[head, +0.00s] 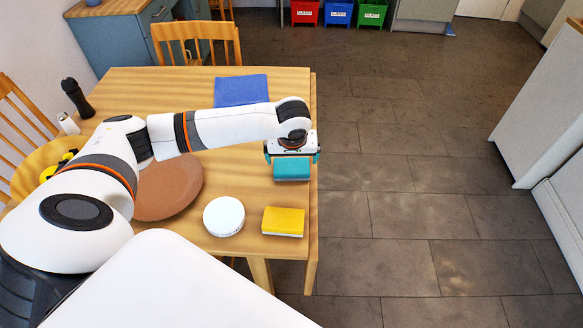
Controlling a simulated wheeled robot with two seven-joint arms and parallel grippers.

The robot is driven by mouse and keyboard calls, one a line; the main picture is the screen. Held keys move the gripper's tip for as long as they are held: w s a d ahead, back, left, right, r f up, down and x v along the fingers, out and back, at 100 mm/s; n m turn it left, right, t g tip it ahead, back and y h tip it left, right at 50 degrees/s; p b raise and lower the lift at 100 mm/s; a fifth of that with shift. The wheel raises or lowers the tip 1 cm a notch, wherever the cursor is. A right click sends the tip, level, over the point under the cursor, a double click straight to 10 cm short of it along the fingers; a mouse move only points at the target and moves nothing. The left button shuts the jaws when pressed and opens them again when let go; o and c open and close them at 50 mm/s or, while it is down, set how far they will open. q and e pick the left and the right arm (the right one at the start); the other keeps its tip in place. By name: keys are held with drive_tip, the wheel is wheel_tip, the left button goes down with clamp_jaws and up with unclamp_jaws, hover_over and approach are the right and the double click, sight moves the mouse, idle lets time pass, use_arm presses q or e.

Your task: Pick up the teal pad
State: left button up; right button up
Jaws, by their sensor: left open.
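The teal pad (291,172) is a small block lying near the right edge of the wooden table. My left gripper (292,158) is at the pad, pointing down, with its teal-tipped fingers apart at either side of the pad's far end. The gripper hides part of the pad's far side. I cannot tell whether the fingers touch it. My right gripper is not in view.
A yellow sponge-like block (283,222) and a round white object (224,216) lie nearer me. A brown round plate (172,190) is partly behind my left arm. A blue cloth (241,90) lies at the back. The table (250,185) ends just right of the pad.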

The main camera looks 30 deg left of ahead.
sight(292, 166)
use_arm(q)
drive_tip(key=x, duration=0.5)
drive_tip(key=shift+f, duration=0.4)
drive_tip(key=c, duration=0.7)
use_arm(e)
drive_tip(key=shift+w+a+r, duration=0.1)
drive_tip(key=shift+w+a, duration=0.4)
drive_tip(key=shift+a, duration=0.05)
